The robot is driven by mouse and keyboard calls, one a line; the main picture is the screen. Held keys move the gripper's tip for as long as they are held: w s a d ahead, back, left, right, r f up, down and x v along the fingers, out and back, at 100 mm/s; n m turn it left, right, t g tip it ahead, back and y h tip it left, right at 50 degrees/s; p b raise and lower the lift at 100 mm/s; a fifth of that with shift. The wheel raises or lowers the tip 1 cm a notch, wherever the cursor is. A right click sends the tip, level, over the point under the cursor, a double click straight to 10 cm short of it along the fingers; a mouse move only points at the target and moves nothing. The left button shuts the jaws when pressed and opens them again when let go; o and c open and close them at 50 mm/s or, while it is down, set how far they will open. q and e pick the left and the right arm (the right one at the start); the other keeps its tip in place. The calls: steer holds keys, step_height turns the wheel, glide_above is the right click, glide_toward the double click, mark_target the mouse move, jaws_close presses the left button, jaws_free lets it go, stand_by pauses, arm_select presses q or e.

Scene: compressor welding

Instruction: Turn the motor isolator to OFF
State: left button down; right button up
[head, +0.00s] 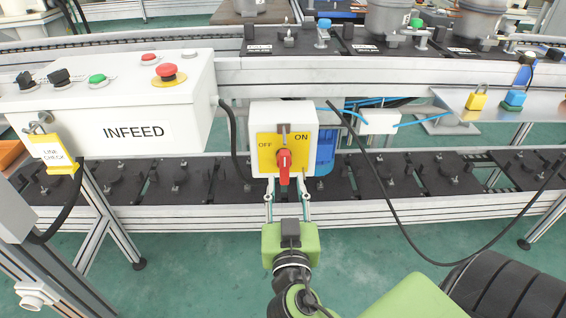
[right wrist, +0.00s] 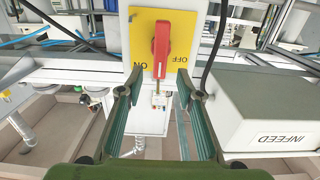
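The motor isolator (head: 309,118) is a white box with a yellow plate marked OFF at left and ON at right in the head view. Its red handle (head: 284,166) stands about vertical, its long end down. The handle also shows in the right wrist view (right wrist: 161,50), where the labels appear turned around. My right gripper (head: 287,187) is open below the isolator, its fingers spread to either side of the handle's lower end. In the right wrist view the fingertips (right wrist: 159,88) are apart with nothing gripped; contact with the handle cannot be told. My left gripper is not in view.
The INFEED box (head: 180,110) with buttons and a red emergency stop (head: 166,71) stands left of the isolator. A yellow tag lock (head: 52,150) hangs from it. A yellow padlock (head: 477,98) sits on a shelf at right. A black cable (head: 400,225) loops right of my gripper.

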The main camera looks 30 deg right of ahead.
mark_target(285, 167)
steer(key=x, duration=0.8)
steer(key=shift+w, duration=0.15)
steer(key=shift+f, duration=0.1)
steer(key=c, duration=0.8)
